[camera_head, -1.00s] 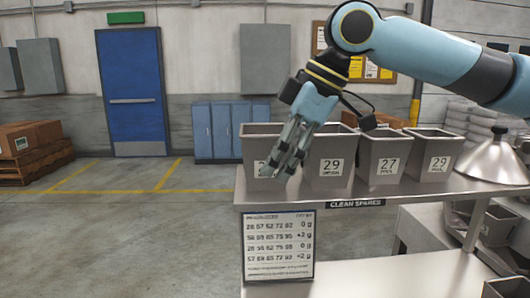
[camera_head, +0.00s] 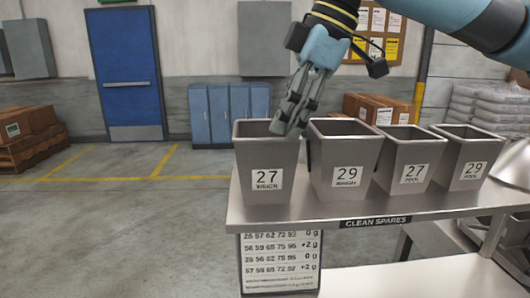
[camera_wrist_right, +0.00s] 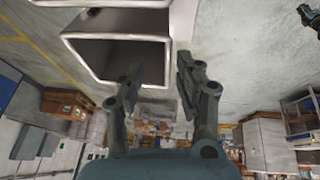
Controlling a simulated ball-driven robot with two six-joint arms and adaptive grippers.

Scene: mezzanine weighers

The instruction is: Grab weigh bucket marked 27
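Several grey tapered buckets stand in a row on a steel shelf (camera_head: 300,215). The leftmost bucket (camera_head: 250,200) is marked 27, with a word under it that looks like "weigh". Beside it is a bucket marked 29 (camera_head: 340,203), then another marked 27 (camera_head: 400,186) with a different, blurred small word, then another 29 (camera_head: 455,186). My right gripper (camera_head: 288,128) points down at the rim of the leftmost bucket, near its right corner. In the wrist view my right gripper (camera_wrist_right: 158,68) is open and empty, with an open bucket (camera_wrist_right: 115,22) just beyond the fingers. My left gripper is out of view.
A "clean spares" strip (camera_head: 375,222) marks the shelf edge, with a text placard (camera_head: 280,265) below. A lower steel surface (camera_head: 400,280) lies underneath. Boxes (camera_head: 375,108) and stacked bags (camera_head: 485,105) stand behind.

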